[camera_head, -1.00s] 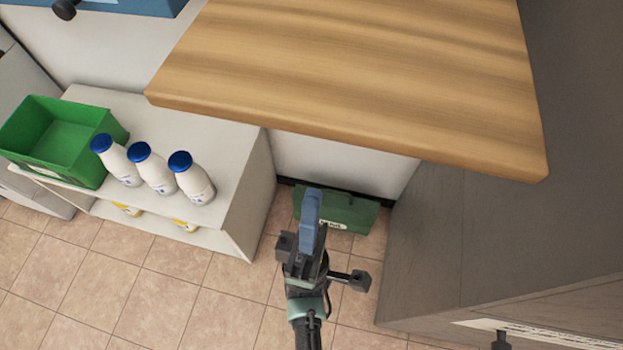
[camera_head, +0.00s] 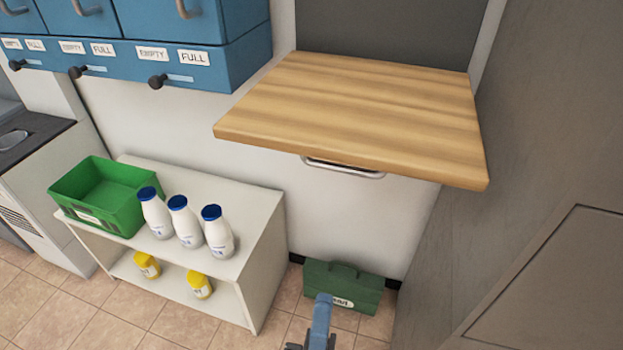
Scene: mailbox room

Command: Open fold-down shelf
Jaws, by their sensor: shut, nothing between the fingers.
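The fold-down shelf (camera_head: 370,112) is a striped light-wood board on the wall, at the upper right in the head view. It stands out from the wall, roughly level. A metal bar handle (camera_head: 343,167) shows under its front edge. My gripper (camera_head: 322,305) is at the bottom of the view, below and in front of the shelf and apart from it. Its blue fingers are shut and empty. The rest of my arm is mostly cut off by the lower edge.
A white low shelf unit (camera_head: 262,262) at left holds a green bin (camera_head: 75,188), white bottles (camera_head: 184,222) and yellow containers. A green box (camera_head: 365,295) stands on the floor behind my gripper. Blue cabinets (camera_head: 200,70) hang upper left. A grey cabinet (camera_head: 540,130) bounds the right.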

